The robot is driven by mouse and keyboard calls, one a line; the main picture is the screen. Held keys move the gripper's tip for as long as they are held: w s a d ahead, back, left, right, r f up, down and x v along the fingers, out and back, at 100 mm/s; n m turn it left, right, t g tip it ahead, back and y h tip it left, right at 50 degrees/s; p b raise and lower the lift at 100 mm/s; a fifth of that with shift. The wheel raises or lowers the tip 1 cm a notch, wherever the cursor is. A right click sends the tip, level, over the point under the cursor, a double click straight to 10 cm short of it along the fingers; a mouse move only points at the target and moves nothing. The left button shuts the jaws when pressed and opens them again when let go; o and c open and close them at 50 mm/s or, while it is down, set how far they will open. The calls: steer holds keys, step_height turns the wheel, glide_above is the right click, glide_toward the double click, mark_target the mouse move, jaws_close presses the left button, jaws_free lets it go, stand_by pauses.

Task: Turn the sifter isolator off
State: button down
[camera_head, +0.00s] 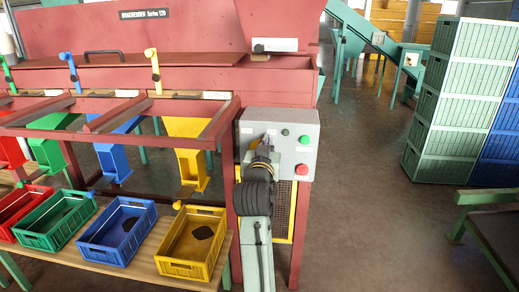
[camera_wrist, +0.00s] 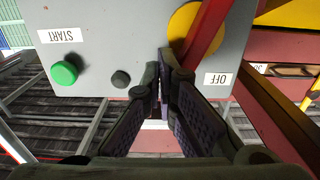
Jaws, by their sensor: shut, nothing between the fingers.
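The sifter isolator shows in the wrist view as a yellow disc (camera_wrist: 183,20) with a red bar handle (camera_wrist: 208,25) set at a slant across it. It is on a grey control box (camera_head: 305,122), with an OFF label (camera_wrist: 217,79) beside it. My gripper (camera_wrist: 165,72) is shut and empty, its fingertips close beside the handle's lower end. I cannot tell whether they touch it. In the head view my gripper (camera_head: 263,150) is in front of the box's left part and hides most of the isolator.
The box also bears a green START button (camera_wrist: 64,73), a small black knob (camera_wrist: 121,79) and a red button (camera_head: 302,170). Yellow (camera_head: 190,255) and blue (camera_head: 118,238) crates stand left. Stacked green crates (camera_head: 455,100) stand right, with open floor between.

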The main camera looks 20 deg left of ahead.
steer(key=shift+s+a+f+y, duration=0.25)
steer(key=shift+a+y, duration=0.05)
steer(key=shift+a, duration=0.35)
steer(key=s+d+r+p, duration=0.1)
steer(key=s+d, duration=0.2)
steer(key=s, duration=0.3)
steer(key=shift+d, duration=0.2)
steer(key=shift+r, duration=0.1)
